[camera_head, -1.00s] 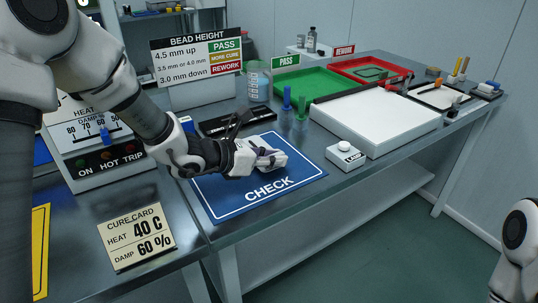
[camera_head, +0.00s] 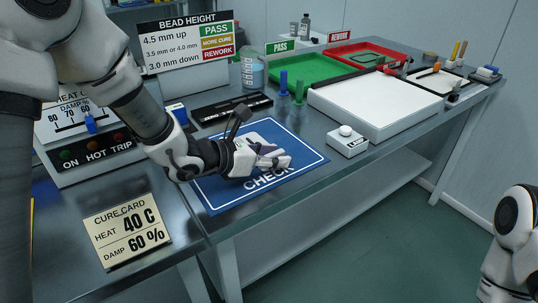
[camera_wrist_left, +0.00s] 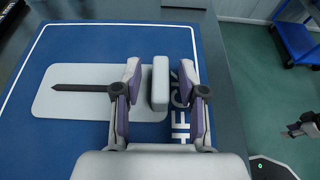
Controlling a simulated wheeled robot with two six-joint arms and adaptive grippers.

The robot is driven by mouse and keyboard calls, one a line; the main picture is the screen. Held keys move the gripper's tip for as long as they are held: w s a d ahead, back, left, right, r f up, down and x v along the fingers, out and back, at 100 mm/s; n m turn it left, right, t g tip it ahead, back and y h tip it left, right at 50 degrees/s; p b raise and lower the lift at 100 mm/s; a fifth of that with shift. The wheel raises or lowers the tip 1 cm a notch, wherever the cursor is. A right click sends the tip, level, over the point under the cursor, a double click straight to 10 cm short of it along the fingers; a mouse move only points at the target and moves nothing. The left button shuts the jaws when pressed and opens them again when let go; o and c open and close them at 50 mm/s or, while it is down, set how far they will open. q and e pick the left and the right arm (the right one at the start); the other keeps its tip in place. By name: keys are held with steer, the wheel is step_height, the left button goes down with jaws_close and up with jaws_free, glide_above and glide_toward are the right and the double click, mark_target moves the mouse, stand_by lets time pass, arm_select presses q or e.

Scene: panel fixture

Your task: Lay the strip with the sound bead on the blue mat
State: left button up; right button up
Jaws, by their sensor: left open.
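The blue mat (camera_head: 208,196), lettered CHECK, lies near the front edge of the bench. A pale rounded plate (camera_wrist_left: 52,105) lies flat on it; a dark pointed rod (camera_wrist_left: 80,88) shows over the plate in the left wrist view. My left gripper (camera_head: 284,156) is low over the mat and open. In the left wrist view its fingers (camera_wrist_left: 160,92) stand apart on either side of a light grey block (camera_wrist_left: 160,80).
A white shallow box (camera_head: 375,98) and a small white box with a round knob (camera_head: 347,142) stand right of the mat. Behind are the green PASS tray (camera_head: 300,68), the red REWORK tray (camera_head: 362,53), blue and green pegs, and a long black case (camera_head: 232,107).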

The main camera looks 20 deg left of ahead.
arm_select(q)
steer(key=shift+a+r, duration=0.1)
steer(key=shift+r, duration=0.1)
steer(key=v, duration=1.1)
steer(key=shift+s+a+r, duration=0.1)
steer(key=shift+s+r, duration=0.05)
steer(key=shift+s, duration=0.2)
